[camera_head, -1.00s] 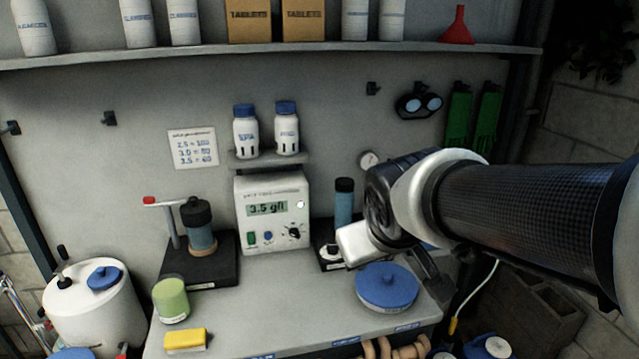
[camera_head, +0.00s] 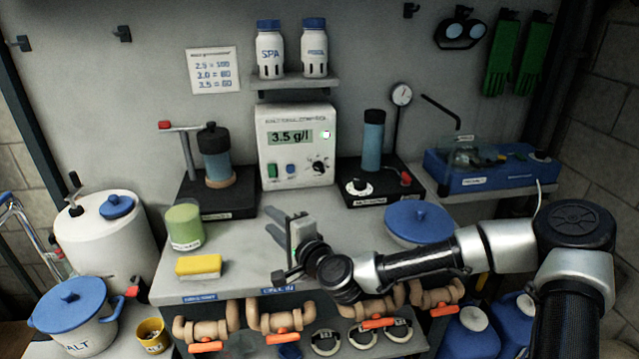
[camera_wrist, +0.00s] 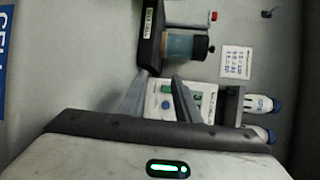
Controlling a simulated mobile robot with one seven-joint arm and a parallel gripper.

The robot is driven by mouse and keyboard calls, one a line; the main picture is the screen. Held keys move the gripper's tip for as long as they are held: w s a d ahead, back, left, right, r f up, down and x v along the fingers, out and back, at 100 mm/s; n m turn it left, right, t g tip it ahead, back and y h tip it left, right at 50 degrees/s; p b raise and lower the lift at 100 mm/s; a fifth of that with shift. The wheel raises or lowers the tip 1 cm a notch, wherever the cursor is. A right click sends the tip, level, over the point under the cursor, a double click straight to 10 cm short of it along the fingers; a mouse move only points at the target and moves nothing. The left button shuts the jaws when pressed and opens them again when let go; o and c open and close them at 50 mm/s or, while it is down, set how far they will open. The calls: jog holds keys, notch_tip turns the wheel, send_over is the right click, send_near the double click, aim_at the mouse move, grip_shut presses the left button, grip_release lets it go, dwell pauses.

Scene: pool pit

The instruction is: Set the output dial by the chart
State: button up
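The white controller box (camera_head: 296,147) stands against the back wall. Its display (camera_head: 292,138) reads 3.5 g/l. The black output dial (camera_head: 318,167) is at its lower right, beside a blue button (camera_head: 291,170) and a green switch (camera_head: 272,171). The dial's exact setting is too small to tell. The chart (camera_head: 213,70) on the wall appears to read 2.5 = 100, 3.0 = 80, 3.5 = 60. My gripper (camera_head: 272,221) is open and empty above the bench, in front of and below the box. In the wrist view the box (camera_wrist: 193,100) shows partly between and beyond the fingers.
A dark stand with a blue cylinder (camera_head: 216,160) is left of the box; another stand (camera_head: 373,185) with a knob is right. A yellow sponge (camera_head: 199,267), green cup (camera_head: 184,226) and blue lid (camera_head: 418,222) lie on the bench. Two bottles stand on the small shelf (camera_head: 295,82) above.

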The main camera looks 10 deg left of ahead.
aim_at(318, 169)
jog(key=w+d+m+t+h+b, duration=0.1)
jog(key=w+d+m+h, duration=0.1)
jog(key=d+m, duration=0.2)
jog(key=w+d+m+t+h+b, duration=0.1)
jog(key=w+d+m+t+h, duration=0.1)
jog(key=w+d+m, duration=0.1)
jog(key=w+d+m+t+h, duration=0.1)
jog(key=w+d+m+t, duration=0.1)
jog(key=d+m, duration=0.3)
jog(key=shift+w+d+r+h+b, duration=0.2)
jog(key=shift+w+h+b, duration=0.2)
jog(key=shift+w, duration=0.25)
jog(key=b+x, duration=0.1)
jog(key=x, duration=1.5)
jog(key=shift+w+b, duration=0.4)
jog(key=c, duration=0.7)
